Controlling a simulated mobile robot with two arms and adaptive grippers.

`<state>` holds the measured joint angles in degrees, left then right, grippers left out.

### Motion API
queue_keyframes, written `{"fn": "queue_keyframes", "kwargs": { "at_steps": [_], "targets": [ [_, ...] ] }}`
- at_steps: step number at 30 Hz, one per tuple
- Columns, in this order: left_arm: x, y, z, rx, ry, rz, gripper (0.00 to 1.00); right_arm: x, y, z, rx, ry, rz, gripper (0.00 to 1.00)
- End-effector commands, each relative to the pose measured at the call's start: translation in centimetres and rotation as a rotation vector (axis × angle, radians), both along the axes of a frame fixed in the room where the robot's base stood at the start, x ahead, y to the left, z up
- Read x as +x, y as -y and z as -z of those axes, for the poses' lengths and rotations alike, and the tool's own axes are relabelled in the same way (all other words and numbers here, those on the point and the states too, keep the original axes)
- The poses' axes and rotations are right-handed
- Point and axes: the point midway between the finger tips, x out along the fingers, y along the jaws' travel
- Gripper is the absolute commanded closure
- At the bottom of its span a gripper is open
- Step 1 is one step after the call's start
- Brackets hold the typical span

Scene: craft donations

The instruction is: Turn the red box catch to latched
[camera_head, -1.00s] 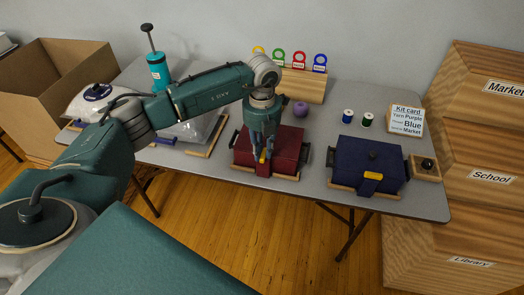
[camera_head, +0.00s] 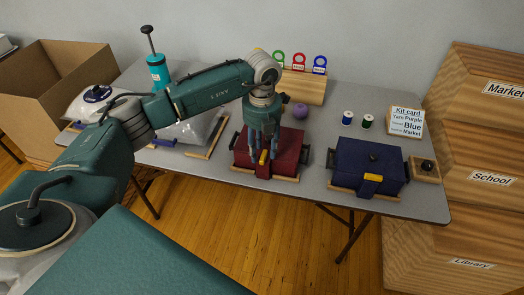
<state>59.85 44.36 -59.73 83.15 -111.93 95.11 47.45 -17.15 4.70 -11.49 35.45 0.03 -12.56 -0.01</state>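The red box (camera_head: 291,150) is closed and sits on a wooden base on the table. Its yellow catch (camera_head: 262,157) is on the front, over a dark red strap, and stands roughly upright in the picture. My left gripper (camera_head: 266,154) points down at the front of the red box. Its fingers are apart, with the catch between or just beside them; I cannot tell if they touch it. The gripper hides part of the lid. My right gripper is not in view.
A blue box (camera_head: 352,155) with a yellow catch (camera_head: 373,176) lying crosswise stands to the right. A purple yarn ball (camera_head: 300,110), spools (camera_head: 347,118) and a kit card (camera_head: 406,121) are behind. Labelled wooden crates (camera_head: 480,150) stand at the right. The table's front edge is close.

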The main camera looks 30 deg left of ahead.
Motion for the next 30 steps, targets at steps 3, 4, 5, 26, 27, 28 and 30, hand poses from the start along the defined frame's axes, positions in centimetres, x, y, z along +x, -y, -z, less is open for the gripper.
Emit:
{"fn": "queue_keyframes", "kwargs": {
  "at_steps": [3,4,5,26,27,28,30],
  "targets": [
    [0.2,0.0,-2.4,0.000,0.006,0.001,0.60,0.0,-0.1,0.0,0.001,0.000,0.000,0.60],
    [0.2,0.0,-3.0,0.000,0.006,0.001,0.60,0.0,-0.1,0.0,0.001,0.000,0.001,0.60],
    [0.1,0.0,-3.7,-0.001,0.005,0.001,0.60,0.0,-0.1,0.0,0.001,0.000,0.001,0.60],
    [0.0,0.0,-11.0,0.000,0.000,0.001,0.60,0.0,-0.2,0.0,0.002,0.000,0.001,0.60],
    [0.0,0.0,-11.0,0.000,0.000,0.001,0.60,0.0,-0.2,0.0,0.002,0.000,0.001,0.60],
    [0.0,0.0,-11.0,0.000,0.001,0.001,0.60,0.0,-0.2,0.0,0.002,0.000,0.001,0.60],
    [0.0,0.0,-10.9,0.000,0.000,0.001,0.60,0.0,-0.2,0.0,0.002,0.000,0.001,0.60]
  ]
}}
